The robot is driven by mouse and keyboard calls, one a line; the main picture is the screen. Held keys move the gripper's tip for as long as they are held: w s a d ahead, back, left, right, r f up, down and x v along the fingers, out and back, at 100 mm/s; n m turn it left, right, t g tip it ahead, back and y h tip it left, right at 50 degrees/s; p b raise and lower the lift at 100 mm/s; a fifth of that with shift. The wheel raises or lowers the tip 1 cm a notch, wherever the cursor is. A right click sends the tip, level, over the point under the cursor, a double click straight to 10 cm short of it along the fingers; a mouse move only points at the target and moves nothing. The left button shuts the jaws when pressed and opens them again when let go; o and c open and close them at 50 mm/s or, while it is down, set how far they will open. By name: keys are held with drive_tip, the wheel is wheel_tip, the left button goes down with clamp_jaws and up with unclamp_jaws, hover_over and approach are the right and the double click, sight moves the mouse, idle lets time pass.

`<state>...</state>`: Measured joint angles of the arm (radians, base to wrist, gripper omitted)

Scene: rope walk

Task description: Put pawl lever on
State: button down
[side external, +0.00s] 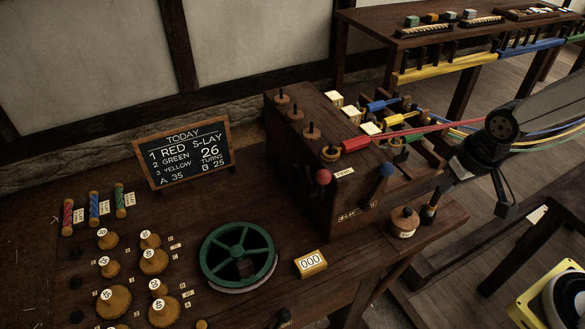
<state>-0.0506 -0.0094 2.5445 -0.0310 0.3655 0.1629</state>
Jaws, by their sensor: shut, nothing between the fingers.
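My gripper (506,208) hangs right of the box, shut and empty, apart from both levers.
A chalkboard (184,152) stands behind. Red, yellow and blue strands (410,131) run right from the box, passing near my arm.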

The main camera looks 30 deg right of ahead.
sight(319, 185)
drive_tip(key=a+r+m+t, duration=0.1)
drive_tip(key=a+r+m, duration=0.4)
drive_tip(key=a, duration=0.4)
drive_tip(key=a+r+m+t+y, duration=0.1)
drive_tip(key=a+r+m, duration=0.3)
drive_tip(key=a+m, duration=0.4)
drive_tip(key=shift+a+r+m, duration=0.3)
drive_tip(key=shift+a+r, duration=0.1)
drive_tip(key=shift+a, duration=0.25)
drive_tip(key=shift+w+f, duration=0.1)
drive_tip(key=w+a+f, duration=0.1)
drive_tip(key=w+f, duration=0.7)
drive_tip(key=shift+a, duration=0.25)
idle(0.9)
drive_tip(key=shift+w, duration=0.1)
